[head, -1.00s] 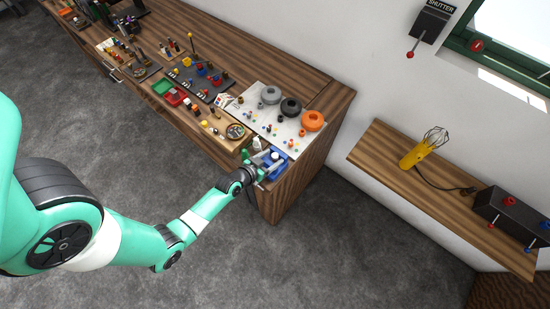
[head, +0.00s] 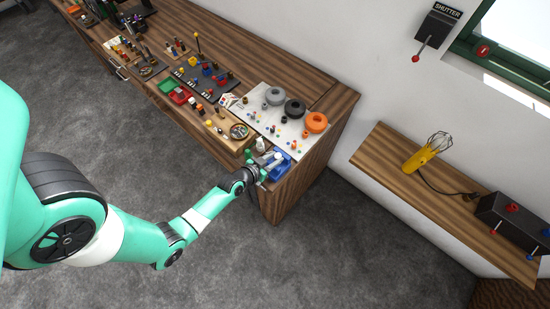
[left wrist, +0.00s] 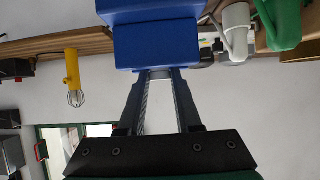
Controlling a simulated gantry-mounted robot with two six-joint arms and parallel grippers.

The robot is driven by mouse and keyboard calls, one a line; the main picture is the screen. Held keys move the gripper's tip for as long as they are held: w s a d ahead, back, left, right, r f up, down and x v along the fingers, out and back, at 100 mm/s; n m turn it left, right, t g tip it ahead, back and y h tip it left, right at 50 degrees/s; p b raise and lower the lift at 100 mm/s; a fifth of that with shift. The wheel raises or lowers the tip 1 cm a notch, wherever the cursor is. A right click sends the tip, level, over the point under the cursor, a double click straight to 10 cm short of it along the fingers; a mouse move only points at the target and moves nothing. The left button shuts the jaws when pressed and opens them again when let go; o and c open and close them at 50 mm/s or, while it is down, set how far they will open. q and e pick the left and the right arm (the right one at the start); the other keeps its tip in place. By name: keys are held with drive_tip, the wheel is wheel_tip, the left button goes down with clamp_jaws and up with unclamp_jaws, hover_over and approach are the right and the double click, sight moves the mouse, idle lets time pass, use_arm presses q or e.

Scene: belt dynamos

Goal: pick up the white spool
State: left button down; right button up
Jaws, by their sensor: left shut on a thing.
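My left gripper (head: 270,163) is at the near right corner of the long wooden bench, beside a blue holder (head: 284,161). In the head view a small whitish patch shows at the fingertips, too small to make out well. I cannot tell whether the spool is clear of the holder. My right gripper is not in view.
A white bottle (head: 260,144) and a green item (left wrist: 282,22) stand close beside the gripper. A pale board (head: 265,115) with grey, black and orange rings (head: 316,122) lies behind. A wall shelf (head: 390,160) with a yellow whisk tool (head: 422,157) is at right.

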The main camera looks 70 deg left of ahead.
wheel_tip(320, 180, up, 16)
drive_tip(key=p, duration=1.5)
